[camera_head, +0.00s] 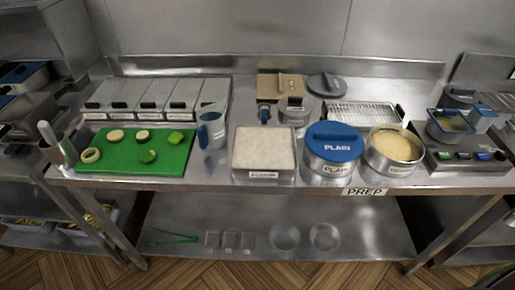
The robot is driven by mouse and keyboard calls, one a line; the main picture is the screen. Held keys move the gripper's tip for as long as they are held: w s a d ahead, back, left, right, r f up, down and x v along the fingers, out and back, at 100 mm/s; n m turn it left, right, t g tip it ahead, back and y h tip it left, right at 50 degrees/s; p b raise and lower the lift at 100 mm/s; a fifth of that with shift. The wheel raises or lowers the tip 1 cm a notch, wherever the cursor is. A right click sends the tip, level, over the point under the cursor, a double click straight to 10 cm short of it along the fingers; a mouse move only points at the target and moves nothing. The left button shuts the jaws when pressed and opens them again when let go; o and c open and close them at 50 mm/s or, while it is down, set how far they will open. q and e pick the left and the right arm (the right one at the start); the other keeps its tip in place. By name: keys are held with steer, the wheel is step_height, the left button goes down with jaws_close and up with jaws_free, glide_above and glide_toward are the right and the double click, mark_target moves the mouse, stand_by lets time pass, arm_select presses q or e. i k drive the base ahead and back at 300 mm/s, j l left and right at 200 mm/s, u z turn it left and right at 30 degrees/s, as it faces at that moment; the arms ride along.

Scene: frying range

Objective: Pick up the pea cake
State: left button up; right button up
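A green cutting board (118,163) lies at the left of the steel table. Several small pieces rest on it. A bright green, blocky piece (175,137) sits near its right edge, and a green round piece (148,156) sits nearer the front middle. Either could be the pea cake; I cannot tell which. A pale disc with a darker rim (142,135) and a tan disc (115,135) sit at the back. A pale ring (90,155) lies at the left. Neither of my grippers is in view.
A jug with a blue handle (214,131) stands just right of the board. Lidded bins (150,95) line the back. A metal cup with a utensil (57,147) stands at the left edge. A pale-topped tray (264,150) and blue-lidded pot (331,147) stand further right.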

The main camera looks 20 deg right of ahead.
mark_target(175, 137)
steer(key=i+j+z, duration=0.2)
steer(key=j, duration=0.15)
steer(key=i+j+z, duration=0.2)
steer(key=j, duration=0.15)
steer(key=j+z, duration=0.2)
steer(key=j, duration=0.15)
steer(key=i, duration=0.05)
